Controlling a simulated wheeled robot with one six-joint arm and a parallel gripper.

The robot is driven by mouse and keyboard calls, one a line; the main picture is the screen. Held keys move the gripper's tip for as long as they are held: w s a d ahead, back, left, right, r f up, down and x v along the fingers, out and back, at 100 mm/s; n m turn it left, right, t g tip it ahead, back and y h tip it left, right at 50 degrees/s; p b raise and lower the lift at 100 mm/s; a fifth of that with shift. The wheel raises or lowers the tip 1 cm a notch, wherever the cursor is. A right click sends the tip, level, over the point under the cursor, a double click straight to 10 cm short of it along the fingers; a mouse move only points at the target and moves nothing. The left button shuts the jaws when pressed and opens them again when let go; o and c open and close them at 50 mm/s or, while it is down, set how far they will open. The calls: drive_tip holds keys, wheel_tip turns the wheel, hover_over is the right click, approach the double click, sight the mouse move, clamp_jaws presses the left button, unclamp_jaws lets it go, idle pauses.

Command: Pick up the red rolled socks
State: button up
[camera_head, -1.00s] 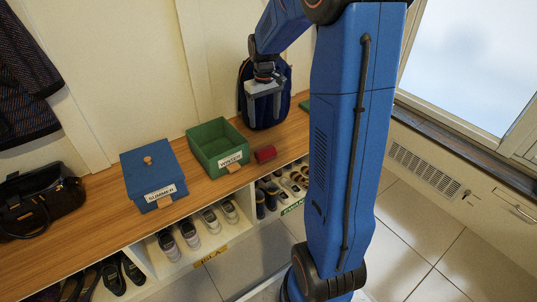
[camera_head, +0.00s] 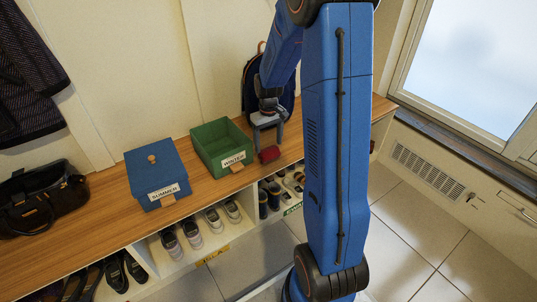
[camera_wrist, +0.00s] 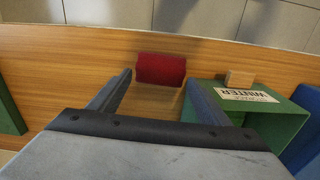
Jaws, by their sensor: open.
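The red rolled socks (camera_head: 269,154) lie on the wooden bench top, near its front edge and just right of the green WINTER box. In the wrist view the red socks (camera_wrist: 161,69) lie beyond my fingertips, roughly between the lines of the two fingers. My gripper (camera_head: 268,142) points down close above and behind the socks, with its fingers spread and nothing between them. The open gripper also shows in the wrist view (camera_wrist: 160,90). I cannot tell the exact height of the fingertips over the bench.
The open green WINTER box (camera_head: 219,147) stands close left of the socks, near one finger. A lidded blue SUMMER box (camera_head: 156,178) and a dark bag (camera_head: 41,207) stand further left. A dark blue backpack (camera_head: 252,88) stands behind my gripper. Shoes fill the cubbies below.

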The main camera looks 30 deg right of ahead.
sight(269, 148)
wheel_tip(269, 148, down, 4)
drive_tip(key=shift+f, duration=0.1)
drive_tip(key=c, duration=0.7)
